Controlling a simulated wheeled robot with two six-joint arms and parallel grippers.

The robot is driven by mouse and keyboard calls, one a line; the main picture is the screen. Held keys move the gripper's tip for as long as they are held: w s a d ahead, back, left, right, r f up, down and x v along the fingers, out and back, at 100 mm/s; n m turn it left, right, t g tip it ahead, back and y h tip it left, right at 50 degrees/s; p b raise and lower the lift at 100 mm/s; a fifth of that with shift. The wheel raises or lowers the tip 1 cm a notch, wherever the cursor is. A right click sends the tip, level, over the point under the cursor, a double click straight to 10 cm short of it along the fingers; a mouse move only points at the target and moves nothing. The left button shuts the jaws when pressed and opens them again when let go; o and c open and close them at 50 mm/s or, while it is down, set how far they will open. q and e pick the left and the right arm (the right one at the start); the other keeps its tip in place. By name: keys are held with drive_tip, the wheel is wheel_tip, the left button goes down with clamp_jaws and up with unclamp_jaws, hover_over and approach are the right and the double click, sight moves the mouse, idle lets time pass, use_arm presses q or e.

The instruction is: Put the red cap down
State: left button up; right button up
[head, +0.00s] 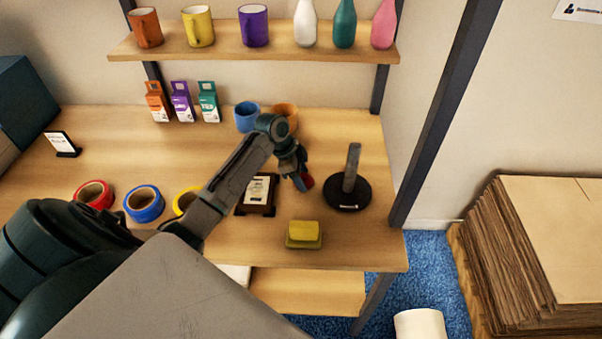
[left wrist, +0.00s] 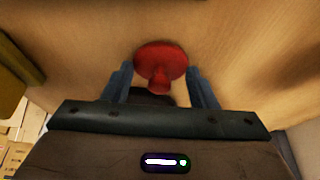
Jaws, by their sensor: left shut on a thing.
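The red cap (head: 308,182) shows only as a small patch at the tip of my left gripper (head: 301,178) in the head view, mostly hidden by the fingers. In the left wrist view the red cap (left wrist: 161,60) is a round disc with a narrower knob pointing to the gripper. My left gripper is shut on the cap, with one blue-grey finger on each side. The cap is over the wooden table (head: 330,252); I cannot tell whether it touches the surface. My right gripper is not in view.
A black round base with a grey post (head: 352,168) stands just right of the gripper. A dark-framed card (head: 258,190) stands to its left, and a yellow block (head: 304,228) lies in front. Blue (head: 247,117) and orange cups stand behind. Tape rolls (head: 143,204) lie left.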

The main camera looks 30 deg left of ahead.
use_arm(q)
drive_tip(key=o, duration=1)
drive_tip(key=shift+f, duration=0.1)
drive_tip(key=shift+c, duration=0.2)
drive_tip(key=b+v, duration=0.3)
drive_tip(key=v, duration=0.9)
drive_tip(key=shift+s, duration=0.1)
